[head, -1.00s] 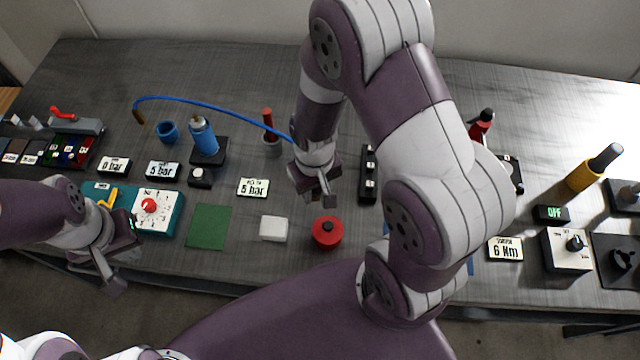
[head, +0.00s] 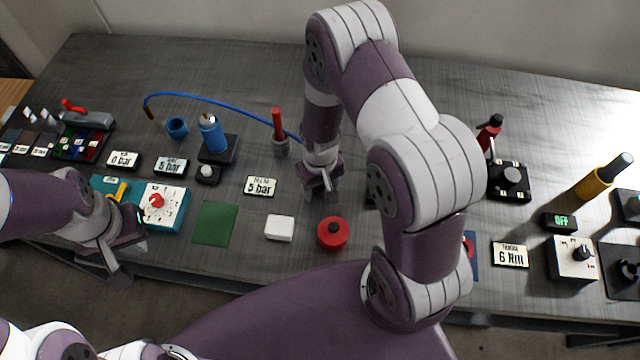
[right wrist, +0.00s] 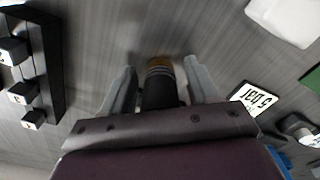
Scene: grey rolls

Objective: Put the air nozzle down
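The air nozzle (right wrist: 161,85), a dark body with a brass-coloured end, sits between the two fingers of my right gripper (right wrist: 161,75) in the right wrist view. The fingers flank it closely and appear shut on it. In the head view my right gripper (head: 320,184) is over the middle of the bench, and the nozzle is hidden there. A blue hose (head: 215,102) arcs from a brass end at the left to behind my right wrist. My left gripper (head: 128,262) appears open and empty, at the front edge by the teal box.
A red-handled tool in a grey holder (head: 281,147) stands just left of my right gripper. The teal box (head: 170,216) is by my left arm. Bare bench lies behind the hose.

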